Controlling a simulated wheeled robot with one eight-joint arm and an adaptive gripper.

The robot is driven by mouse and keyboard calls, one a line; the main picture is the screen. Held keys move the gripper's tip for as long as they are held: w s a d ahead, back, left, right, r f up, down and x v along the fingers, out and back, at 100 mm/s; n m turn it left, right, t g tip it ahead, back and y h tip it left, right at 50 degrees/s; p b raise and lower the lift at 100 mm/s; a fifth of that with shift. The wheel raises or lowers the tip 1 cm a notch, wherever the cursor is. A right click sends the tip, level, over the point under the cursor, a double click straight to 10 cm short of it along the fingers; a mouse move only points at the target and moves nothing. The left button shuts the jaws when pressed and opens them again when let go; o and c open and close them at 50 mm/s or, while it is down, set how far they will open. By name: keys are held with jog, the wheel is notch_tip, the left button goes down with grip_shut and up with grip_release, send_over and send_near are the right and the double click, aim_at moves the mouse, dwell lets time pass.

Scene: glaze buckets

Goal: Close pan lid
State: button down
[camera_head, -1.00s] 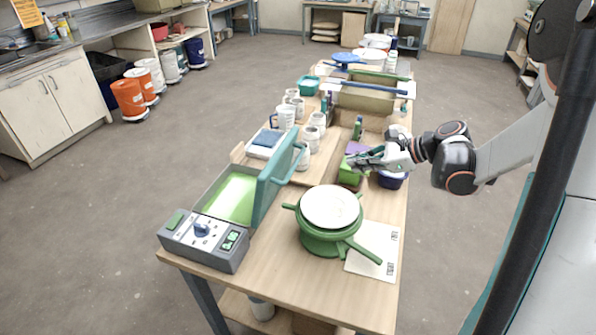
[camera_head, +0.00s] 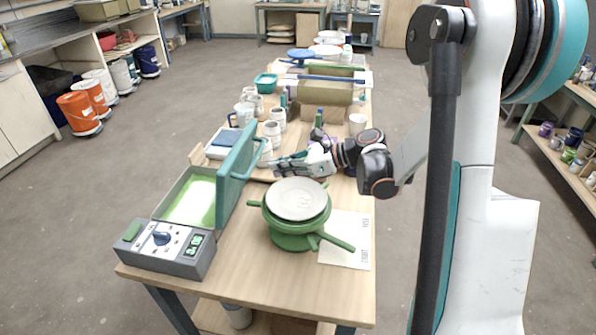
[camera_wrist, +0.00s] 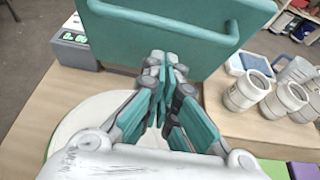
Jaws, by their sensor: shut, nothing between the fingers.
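The pan is a grey box with a pale green inside (camera_head: 190,200), and it stands at the near left of the table. Its teal lid (camera_head: 235,165) stands up open along the pan's right side, with a bar handle (camera_head: 262,150) on its outer face. In the wrist view the lid (camera_wrist: 205,58) fills the top, with the handle (camera_wrist: 165,27) across it. My gripper (camera_head: 278,165) is shut and empty, just right of the lid's outer face and pointing at it. In the wrist view its fingertips (camera_wrist: 165,68) lie in front of the lid, below the handle. I cannot tell whether they touch.
A green pot (camera_head: 290,241) with a round pale top (camera_head: 297,198) stands close in front of my gripper. White mugs (camera_head: 272,133) stand behind the lid. A control box (camera_head: 165,247) is at the pan's near end. A paper sheet (camera_head: 345,250) lies right of the pot.

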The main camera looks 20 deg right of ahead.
aim_at(241, 143)
jog(key=shift+w+a+r, duration=0.3)
jog(key=shift+a, duration=0.2)
jog(key=shift+w+a+r, duration=0.25)
jog(key=shift+a, duration=0.2)
jog(key=w+a+r+g+h+p, duration=0.1)
jog(key=a+p, duration=0.1)
jog(key=w+a+r+g+h+p, duration=0.1)
jog(key=w+a+r+h+p, duration=0.1)
jog(key=p, duration=0.1)
jog(key=w+a+r+h+p, duration=0.1)
jog(key=a+r+p, duration=0.1)
jog(key=a+p, duration=0.1)
jog(key=shift+w+r+g, duration=0.2)
jog(key=shift+w+g, duration=0.05)
jog(key=shift+g, duration=0.15)
jog(key=w+a+f+g+h+p, duration=0.2)
jog(key=w+a+g+h+p, duration=0.15)
jog(key=w+a+h, duration=0.65)
jog(key=w+a+f+y+b, duration=0.2)
jog(key=w+a+f+y, duration=0.1)
jog(key=a+f, duration=0.5)
jog(key=shift+a+f+g+b, duration=0.15)
jog(key=shift+a+g+b, duration=0.2)
jog(key=shift+a, duration=0.4)
